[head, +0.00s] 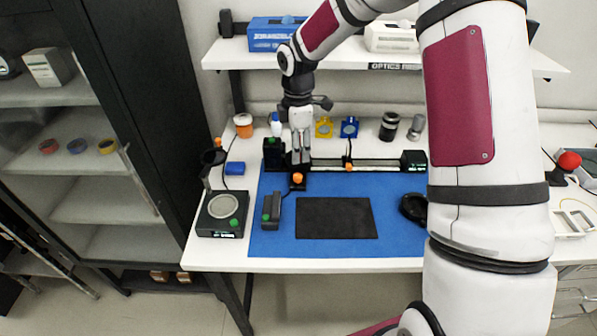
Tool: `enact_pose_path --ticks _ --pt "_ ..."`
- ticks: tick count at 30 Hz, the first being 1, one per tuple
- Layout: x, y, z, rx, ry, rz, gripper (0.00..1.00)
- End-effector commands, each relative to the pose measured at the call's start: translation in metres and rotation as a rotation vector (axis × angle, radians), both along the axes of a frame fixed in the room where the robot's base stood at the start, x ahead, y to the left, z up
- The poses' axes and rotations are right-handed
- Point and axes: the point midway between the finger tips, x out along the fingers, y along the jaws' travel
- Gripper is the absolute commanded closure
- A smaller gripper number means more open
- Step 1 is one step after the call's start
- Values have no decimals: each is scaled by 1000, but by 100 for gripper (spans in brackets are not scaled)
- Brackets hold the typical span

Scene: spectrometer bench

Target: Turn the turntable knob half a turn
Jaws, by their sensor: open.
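My gripper (300,156) points down over the left end of a dark rail (375,163) at the back of the blue mat. Its fingers are open with nothing visible between them. An orange knob (297,178) on a small black block shows just below the fingertips in the picture; they look apart from it, but the height gap is hard to judge. A dark box with a round grey disc (222,205) and a green button (234,222) stands at the left of the table. I cannot tell for certain which part is the turntable knob.
A black box (274,155) stands close left of my gripper. A dark handheld-like device (272,210) and a black pad (335,218) lie on the blue mat (300,248). Yellow (324,128) and blue (349,128) mounts stand behind the rail. A shelf (300,58) is above.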

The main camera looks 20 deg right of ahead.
Motion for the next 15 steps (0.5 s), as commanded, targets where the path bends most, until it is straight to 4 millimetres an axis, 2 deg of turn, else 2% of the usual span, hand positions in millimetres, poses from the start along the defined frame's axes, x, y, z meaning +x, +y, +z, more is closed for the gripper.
enact_pose_path --ticks 3,9,15 --pt "-2 1 -25 0 5 1 59" --pt "-2 0 -61 0 4 1 59" --pt "-1 0 -84 0 1 -1 59"
